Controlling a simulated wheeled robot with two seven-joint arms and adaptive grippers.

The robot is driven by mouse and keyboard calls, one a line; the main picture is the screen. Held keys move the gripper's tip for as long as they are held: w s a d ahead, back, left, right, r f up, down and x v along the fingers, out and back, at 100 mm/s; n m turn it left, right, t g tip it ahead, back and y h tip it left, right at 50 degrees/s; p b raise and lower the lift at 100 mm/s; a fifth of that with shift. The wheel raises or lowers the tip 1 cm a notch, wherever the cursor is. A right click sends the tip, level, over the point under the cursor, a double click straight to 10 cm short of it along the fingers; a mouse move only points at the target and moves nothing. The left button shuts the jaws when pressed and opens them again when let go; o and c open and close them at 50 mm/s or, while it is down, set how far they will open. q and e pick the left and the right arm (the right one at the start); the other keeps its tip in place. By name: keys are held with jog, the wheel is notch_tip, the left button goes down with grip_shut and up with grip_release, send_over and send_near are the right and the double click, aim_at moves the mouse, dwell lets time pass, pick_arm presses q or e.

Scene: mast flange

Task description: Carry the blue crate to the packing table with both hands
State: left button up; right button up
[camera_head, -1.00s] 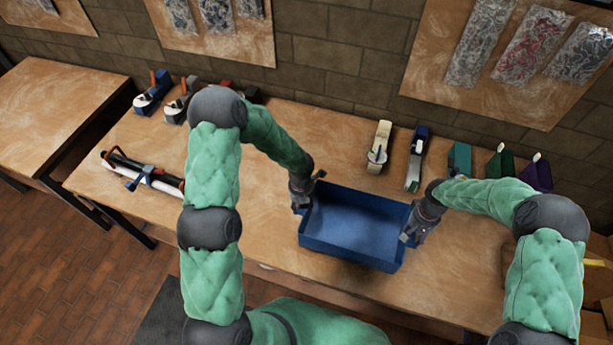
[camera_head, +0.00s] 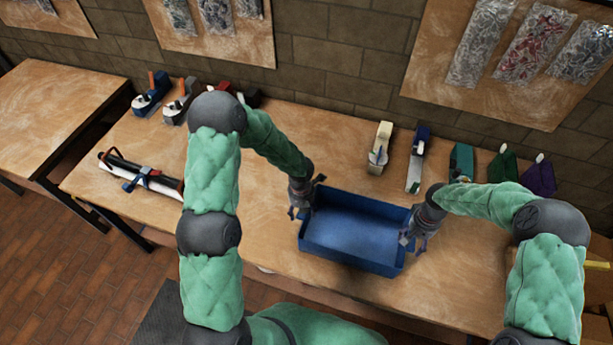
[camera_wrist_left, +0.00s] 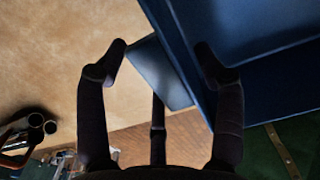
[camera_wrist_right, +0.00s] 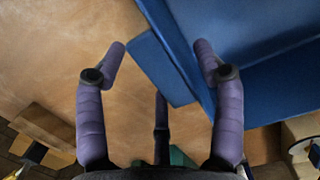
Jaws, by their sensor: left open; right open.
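The blue crate (camera_head: 345,258) is upright and looks empty. It rests on the wooden table with tape dispensers along its back. My left gripper (camera_head: 304,198) is at the crate's left end, and my right gripper (camera_head: 413,240) is at its right end. Both are open. In the left wrist view, a blue ledge on the crate's end (camera_wrist_left: 162,75) lies between the spread fingers, one finger outside and the other over the crate wall. The right wrist view shows the same around the other ledge (camera_wrist_right: 160,70). Contact with the fingers cannot be told.
Several tape dispensers (camera_head: 381,146) stand along the back of the table (camera_head: 260,235). A dark roll-like tool (camera_head: 140,178) lies at its left. A second, bare wooden table (camera_head: 50,115) stands further left past a gap. Cardboard boxes show at the far right.

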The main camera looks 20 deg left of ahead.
pick_arm(q)
notch_tip(320, 180, up, 12)
pick_arm(e)
notch_tip(320, 180, up, 12)
jog(key=w, duration=0.1)
jog(key=shift+w, duration=0.2)
dwell(0.5)
pick_arm(q)
jog(key=shift+f, duration=0.1)
pick_arm(e)
jog(key=shift+f, duration=0.1)
